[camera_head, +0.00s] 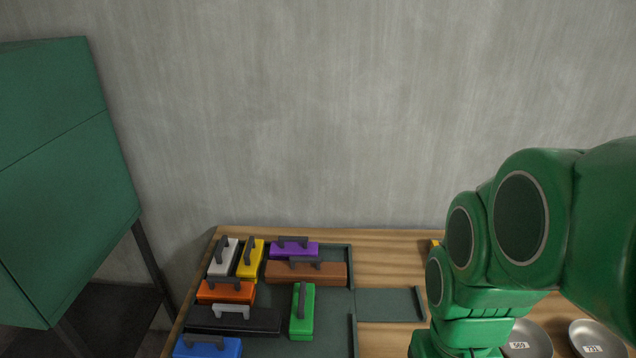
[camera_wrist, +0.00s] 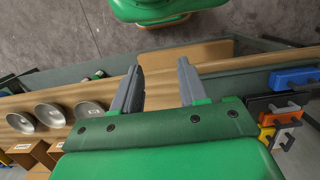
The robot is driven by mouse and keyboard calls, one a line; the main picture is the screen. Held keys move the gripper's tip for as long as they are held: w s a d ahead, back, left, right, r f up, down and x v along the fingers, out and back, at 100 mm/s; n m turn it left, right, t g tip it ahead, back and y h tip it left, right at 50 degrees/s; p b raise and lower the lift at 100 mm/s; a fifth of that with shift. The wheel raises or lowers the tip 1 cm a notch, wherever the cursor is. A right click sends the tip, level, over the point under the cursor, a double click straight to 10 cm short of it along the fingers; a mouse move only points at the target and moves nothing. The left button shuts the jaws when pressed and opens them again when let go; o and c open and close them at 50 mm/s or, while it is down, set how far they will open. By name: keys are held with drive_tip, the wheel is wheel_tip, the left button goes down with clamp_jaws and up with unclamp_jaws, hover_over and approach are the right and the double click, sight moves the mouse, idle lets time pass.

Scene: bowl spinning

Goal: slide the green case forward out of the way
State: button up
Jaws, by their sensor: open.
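The green case (camera_head: 302,322) with a dark handle stands in the dark green tray (camera_head: 350,332), lengthwise toward the back wall. The brown case (camera_head: 325,275) lies just behind it. The black case (camera_head: 262,322) lies to its left. My gripper (camera_wrist: 160,66) is open and empty in the wrist view, its two grey fingers apart. It is away from the cases, over the front of the table. In the head view the gripper cannot be made out below my arm. I cannot make out the green case in the wrist view.
Purple (camera_head: 290,249), yellow (camera_head: 250,259), white (camera_head: 222,258), orange (camera_head: 226,292) and blue (camera_head: 207,347) cases crowd the tray. A flat, empty tray extension (camera_head: 389,305) lies right of it. Metal bowls (camera_head: 529,340) stand at the right. A green cabinet (camera_head: 60,160) stands left.

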drive_tip(key=shift+o, duration=0.4)
drive_tip(key=shift+o, duration=0.4)
drive_tip(key=shift+w, duration=0.1)
drive_tip(key=t, duration=0.2)
hover_over(302, 295)
drive_tip(key=f, duration=1.1)
drive_tip(key=shift+s+d+f, duration=0.1)
drive_tip(key=shift+s+d, duration=0.1)
drive_tip(key=shift+d, duration=0.15)
drive_tip(key=shift+w+a+f, duration=0.25)
drive_tip(key=shift+a+f, duration=0.1)
drive_tip(key=shift+a, duration=0.05)
drive_tip(key=shift+f, duration=3.65)
drive_tip(key=shift+c, duration=0.5)
